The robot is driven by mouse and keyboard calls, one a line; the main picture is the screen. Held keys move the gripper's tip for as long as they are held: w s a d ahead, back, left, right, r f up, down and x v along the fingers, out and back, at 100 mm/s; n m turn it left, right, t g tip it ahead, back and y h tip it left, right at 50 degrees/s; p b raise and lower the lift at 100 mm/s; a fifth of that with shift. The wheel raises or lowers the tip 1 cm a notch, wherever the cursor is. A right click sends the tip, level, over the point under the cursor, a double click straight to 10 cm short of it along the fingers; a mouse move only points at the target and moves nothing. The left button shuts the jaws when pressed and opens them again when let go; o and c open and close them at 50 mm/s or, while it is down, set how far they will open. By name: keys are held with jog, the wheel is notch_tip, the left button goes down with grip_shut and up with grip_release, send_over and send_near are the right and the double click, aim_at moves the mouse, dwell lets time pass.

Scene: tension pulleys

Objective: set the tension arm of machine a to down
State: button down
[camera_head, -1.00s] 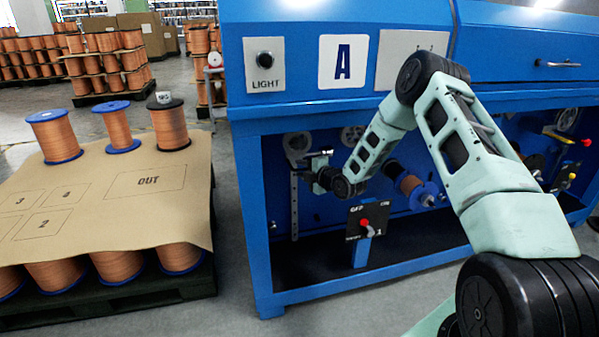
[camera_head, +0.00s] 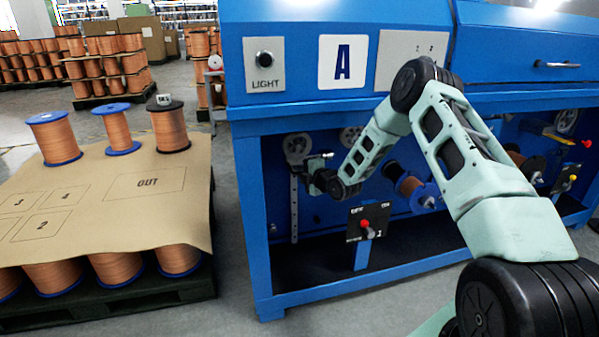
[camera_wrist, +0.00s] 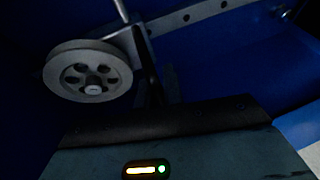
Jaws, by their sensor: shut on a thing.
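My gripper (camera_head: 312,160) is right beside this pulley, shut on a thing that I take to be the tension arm. In the wrist view the spoked pulley (camera_wrist: 88,70) is at upper left, close to the dark fingers of my gripper (camera_wrist: 150,75). The gripped part is mostly hidden in both views.
A small control panel (camera_head: 367,222) with a red knob stands below my forearm. A copper spool with blue flanges (camera_head: 411,188) is to the right of it. A pallet with a cardboard top (camera_head: 90,215), bearing several spools, stands left of the machine. Floor shows between them.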

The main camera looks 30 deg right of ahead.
notch_tip(320, 180, down, 20)
jog(key=b, duration=1)
jog(key=shift+r, duration=0.2)
jog(key=shift+a, duration=0.1)
jog(key=c, duration=1.5)
grip_release()
jog(key=shift+f+b, duration=0.15)
jog(key=shift+b, duration=0.15)
jog(key=shift+r, duration=0.2)
notch_tip(320, 180, up, 10)
jog(key=p, duration=0.4)
jog(key=shift+w+r, duration=0.15)
jog(key=shift+r, duration=0.05)
